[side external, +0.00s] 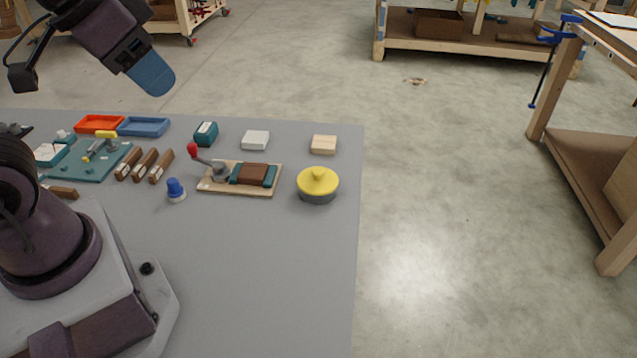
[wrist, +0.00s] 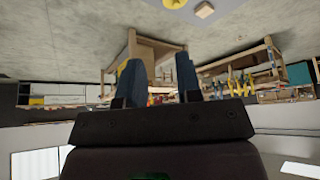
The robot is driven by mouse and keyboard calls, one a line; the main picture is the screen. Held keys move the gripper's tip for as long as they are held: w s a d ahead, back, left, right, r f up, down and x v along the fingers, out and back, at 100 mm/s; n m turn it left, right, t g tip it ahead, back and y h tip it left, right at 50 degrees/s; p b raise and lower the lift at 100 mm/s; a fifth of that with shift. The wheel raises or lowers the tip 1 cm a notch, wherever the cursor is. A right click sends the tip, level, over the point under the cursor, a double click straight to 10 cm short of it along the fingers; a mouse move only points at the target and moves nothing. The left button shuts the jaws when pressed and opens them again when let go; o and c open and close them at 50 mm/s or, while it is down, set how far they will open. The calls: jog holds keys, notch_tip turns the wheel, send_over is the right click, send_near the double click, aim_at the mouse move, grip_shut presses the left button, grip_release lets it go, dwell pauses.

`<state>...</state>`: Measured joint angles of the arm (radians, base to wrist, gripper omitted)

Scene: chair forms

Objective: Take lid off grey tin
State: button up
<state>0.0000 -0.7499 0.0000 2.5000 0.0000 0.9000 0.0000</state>
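The grey tin (side external: 318,196) stands upright near the right edge of the grey table. Its yellow lid (side external: 318,182), with a small knob in the middle, sits on top of it. In the wrist view a yellow patch (wrist: 173,3), apparently the lid, is cut off by the top edge. My gripper (side external: 153,76) is raised high above the back left of the table, far from the tin. Its two blue fingers stand apart with nothing between them in the wrist view (wrist: 158,68).
Left of the tin is a wooden board (side external: 240,190) with a red-knobbed lever and a brown block. A pale wooden block (side external: 323,144) lies behind the tin. A blue-capped bottle (side external: 176,190) stands further left. The table front is clear.

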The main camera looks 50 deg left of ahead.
jog(key=o, duration=1.2)
jog(key=m+g, duration=0.6)
jog(key=m, duration=1)
send_near(317, 170)
notch_tip(317, 170, down, 11)
jog(key=shift+s+r, duration=0.1)
